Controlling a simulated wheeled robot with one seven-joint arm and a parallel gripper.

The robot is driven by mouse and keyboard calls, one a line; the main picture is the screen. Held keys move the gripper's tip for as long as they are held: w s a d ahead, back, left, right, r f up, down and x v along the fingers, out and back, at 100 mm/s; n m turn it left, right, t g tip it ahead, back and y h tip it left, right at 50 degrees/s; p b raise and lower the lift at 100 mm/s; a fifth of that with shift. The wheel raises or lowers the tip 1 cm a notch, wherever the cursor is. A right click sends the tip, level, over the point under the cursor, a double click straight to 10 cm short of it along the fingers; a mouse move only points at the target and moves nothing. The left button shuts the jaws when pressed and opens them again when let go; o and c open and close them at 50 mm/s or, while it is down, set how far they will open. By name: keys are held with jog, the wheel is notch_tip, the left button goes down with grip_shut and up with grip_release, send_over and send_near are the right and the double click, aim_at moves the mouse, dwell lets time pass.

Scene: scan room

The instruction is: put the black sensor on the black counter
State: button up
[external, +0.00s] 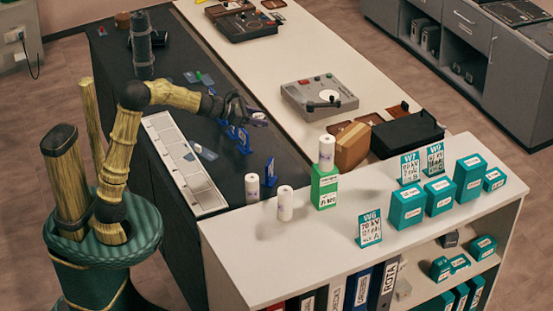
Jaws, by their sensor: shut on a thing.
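My gripper (250,113) is at the end of my outstretched arm, over the right part of the black counter (112,58). It is shut on a small dark piece that looks like the black sensor (259,119), near the edge of the pale worktop. The sensor is small in this view and the fingers partly cover it. It looks held above the surface, but I cannot tell the exact gap. The black counter runs from the back left to the shelf unit in front.
Blue holders (242,141) stand on the counter below my gripper. A white compartment tray (184,163) lies along its left side. A dark cylinder (142,45) stands farther back. White bottles (285,203) and teal boxes (407,208) stand on the white shelf top.

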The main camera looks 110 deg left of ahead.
jog(key=s+a+n+g+y+b, duration=0.25)
jog(key=s+a, duration=0.25)
jog(key=s, duration=0.5)
send_over(239, 166)
notch_tip(239, 166, down, 14)
jog(key=shift+w+d+f+n, duration=0.1)
jog(key=shift+w+f+n, duration=0.05)
jog(key=shift+n, duration=0.1)
jog(key=shift+f, duration=3.05)
jog(key=shift+f, duration=1.9)
jog(key=shift+f+b, duration=0.2)
jog(key=shift+b, duration=0.25)
